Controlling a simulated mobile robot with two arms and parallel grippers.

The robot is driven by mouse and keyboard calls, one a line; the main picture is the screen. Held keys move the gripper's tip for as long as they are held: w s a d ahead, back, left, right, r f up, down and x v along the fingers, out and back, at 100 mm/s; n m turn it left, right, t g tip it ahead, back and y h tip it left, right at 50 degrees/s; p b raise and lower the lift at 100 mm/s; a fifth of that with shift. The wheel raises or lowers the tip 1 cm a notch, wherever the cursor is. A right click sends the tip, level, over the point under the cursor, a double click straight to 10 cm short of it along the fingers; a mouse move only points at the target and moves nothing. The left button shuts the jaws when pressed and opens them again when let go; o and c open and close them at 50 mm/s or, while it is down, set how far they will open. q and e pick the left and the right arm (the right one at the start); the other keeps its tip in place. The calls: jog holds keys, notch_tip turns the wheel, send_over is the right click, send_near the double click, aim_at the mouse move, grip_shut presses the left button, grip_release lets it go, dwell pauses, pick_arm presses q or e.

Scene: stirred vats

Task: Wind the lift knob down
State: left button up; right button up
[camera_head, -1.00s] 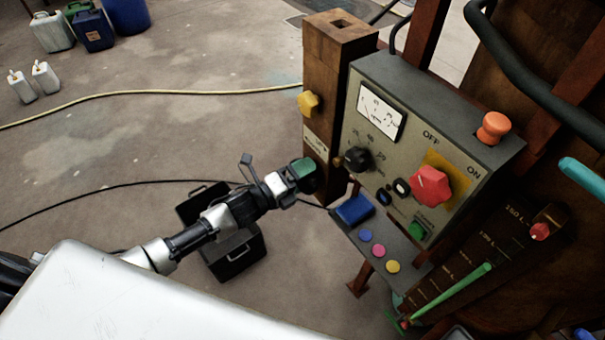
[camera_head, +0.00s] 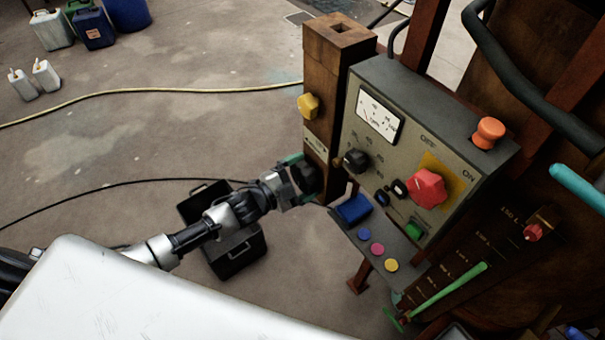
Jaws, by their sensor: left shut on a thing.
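The wooden post (camera_head: 330,75) stands left of the control panel. A dark round knob (camera_head: 309,179) sits low on it, below a small label plate (camera_head: 316,146) whose words are too small to read surely. I take this for the lift knob. My left gripper (camera_head: 298,178) is shut on it, coming from the left, with its fingers and a green piece hiding much of the knob. How far the knob is turned cannot be seen. My right gripper is not in view.
A yellow knob (camera_head: 308,106) is higher on the post. The grey panel (camera_head: 440,115) carries a gauge, a black dial (camera_head: 356,160) and a red knob (camera_head: 427,188). A blue block (camera_head: 353,208) is close right of my gripper. A black case (camera_head: 238,252) lies below my arm.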

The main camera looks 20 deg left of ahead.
pick_arm(q)
jog(key=n, duration=0.5)
jog(key=shift+n, duration=0.3)
jog(key=n, duration=0.4)
jog(key=shift+f, duration=0.1)
jog(key=n, duration=0.5)
jog(key=shift+s+d, duration=0.1)
jog(key=n+b, duration=0.1)
jog(key=n, duration=0.3)
jog(key=shift+f+n, duration=0.1)
jog(key=shift+n, duration=0.2)
jog(key=n+b, duration=0.2)
jog(key=n, duration=0.2)
jog(key=shift+s+d, duration=0.1)
jog(key=n+b, duration=0.1)
jog(key=n, duration=0.3)
jog(key=shift+b, duration=0.4)
jog(key=n+b, duration=0.3)
jog(key=n, duration=0.3)
jog(key=shift+b, duration=0.35)
jog(key=shift+r+n+b, duration=0.15)
jog(key=shift+n+b, duration=0.25)
jog(key=shift+n, duration=0.55)
jog(key=shift+r+n+b, duration=0.1)
jog(key=shift+n+b, duration=0.3)
jog(key=shift+n, duration=0.55)
